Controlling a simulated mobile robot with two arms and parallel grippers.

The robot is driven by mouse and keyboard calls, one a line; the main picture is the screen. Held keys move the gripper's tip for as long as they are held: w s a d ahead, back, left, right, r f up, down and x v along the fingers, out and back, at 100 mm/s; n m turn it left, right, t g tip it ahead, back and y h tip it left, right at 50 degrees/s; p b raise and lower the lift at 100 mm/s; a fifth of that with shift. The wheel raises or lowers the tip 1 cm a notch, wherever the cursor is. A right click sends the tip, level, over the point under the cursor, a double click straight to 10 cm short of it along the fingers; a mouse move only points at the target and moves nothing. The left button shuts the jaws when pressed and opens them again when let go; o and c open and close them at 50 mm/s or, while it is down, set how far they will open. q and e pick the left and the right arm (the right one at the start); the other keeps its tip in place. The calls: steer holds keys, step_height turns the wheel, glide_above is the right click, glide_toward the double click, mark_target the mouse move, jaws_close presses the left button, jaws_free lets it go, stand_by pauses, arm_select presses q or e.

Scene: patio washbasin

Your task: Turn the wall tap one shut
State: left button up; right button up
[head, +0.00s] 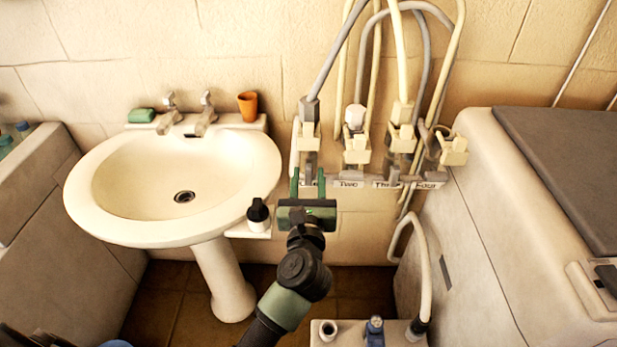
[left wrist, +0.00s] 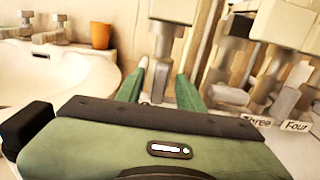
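Wall tap one (head: 309,136) is the leftmost of the row of cream taps on the wall, with a grey hose at its top. Its grey lever (head: 310,170) hangs down. My left gripper (head: 308,176) is below the tap's body, its two green fingers apart, one on each side of the lever. In the left wrist view the lever (left wrist: 158,80) shows between the open fingers (left wrist: 160,82); I cannot tell whether either finger touches it. The label under tap one is mostly hidden by the gripper. My right gripper is not in view.
Taps two (head: 356,146), three (head: 401,140) and four (head: 453,149) stand close on the right, with hoses above. A washbasin (head: 258,165) is at left, with an orange cup (head: 248,106) and green soap (head: 141,115). A black-capped bottle (head: 258,216) stands left of my gripper.

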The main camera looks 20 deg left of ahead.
arm_select(q)
jaws_close()
steer(key=shift+r+m+p, duration=0.1)
steer(key=shift+m+p, duration=0.3)
steer(key=shift+p, duration=0.25)
steer(key=m+p, duration=0.6)
steer(key=p, duration=0.1)
steer(key=shift+d+m, duration=0.2)
steer(key=shift+m, duration=0.1)
steer(key=m+p, duration=0.4)
steer(key=m, duration=0.1)
steer(key=shift+m, duration=0.3)
steer(key=m+p, duration=0.2)
steer(key=m, duration=0.1)
steer(key=shift+d+f, duration=0.1)
steer(key=shift+f, duration=0.2)
steer(key=shift+f+m+p, duration=0.1)
steer(key=shift+m+p, duration=0.6)
steer(key=shift+m, duration=0.2)
